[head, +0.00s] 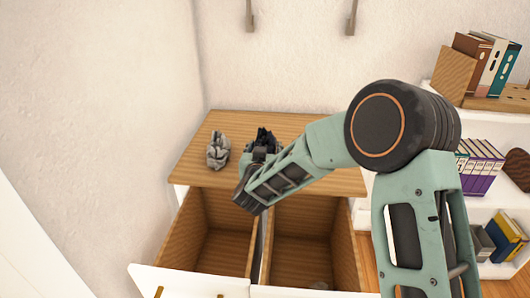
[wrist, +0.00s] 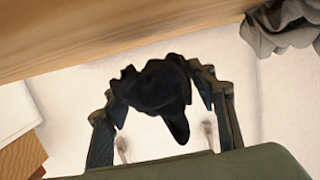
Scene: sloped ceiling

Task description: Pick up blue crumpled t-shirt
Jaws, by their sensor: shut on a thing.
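My gripper (head: 262,150) is over the wooden dresser top, toward its back middle. In the wrist view, my gripper (wrist: 160,78) has its fingers closed on both sides of a dark crumpled cloth (wrist: 158,95). The cloth looks almost black with a bluish tint, and I take it to be the blue crumpled t-shirt. One end of it hangs down between the fingers. In the head view, my gripper and arm mostly hide it. I cannot tell whether it still touches the dresser top.
A grey crumpled cloth (head: 218,152) lies on the dresser top (head: 195,178), left of my gripper; it also shows in the wrist view (wrist: 283,27). Two drawers stand open below, the left drawer (head: 210,240) and the right drawer (head: 300,255). A white bookshelf (head: 480,130) stands right.

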